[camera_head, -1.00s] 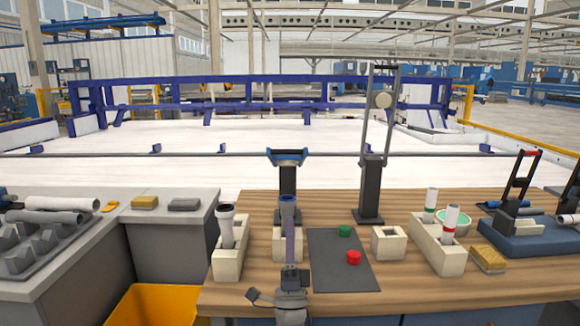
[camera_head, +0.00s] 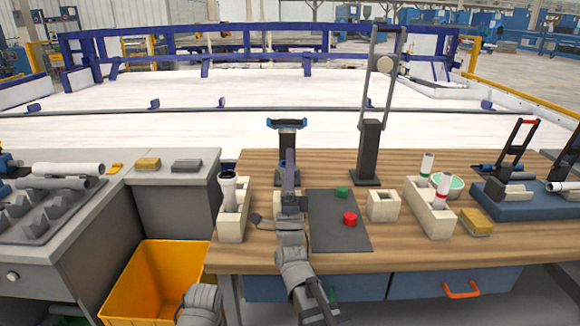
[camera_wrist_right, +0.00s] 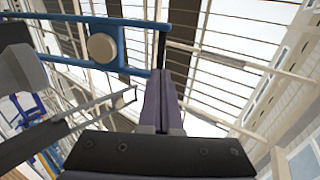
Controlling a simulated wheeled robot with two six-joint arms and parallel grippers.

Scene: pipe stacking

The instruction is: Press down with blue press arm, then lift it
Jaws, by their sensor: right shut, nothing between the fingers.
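The blue press arm (camera_head: 288,123) is a blue bar on top of a dark post (camera_head: 289,142) at the back of the wooden table. In the right wrist view it is a blue frame (camera_wrist_right: 75,63) with a pale round disc, seen from below. My right gripper (camera_head: 290,167) is shut and empty, pointing away over the table, just below the blue bar in the head view. In the wrist view its purple fingers (camera_wrist_right: 160,85) overlap the end of a blue bar; I cannot tell whether they touch. My left gripper is not in view.
A white pipe stands in a cream holder (camera_head: 231,222) left of my arm. A dark mat (camera_head: 335,230) carries red (camera_head: 349,218) and green (camera_head: 341,191) buttons. A tall press (camera_head: 369,150) stands behind. A yellow bin (camera_head: 150,285) is below the table at front left.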

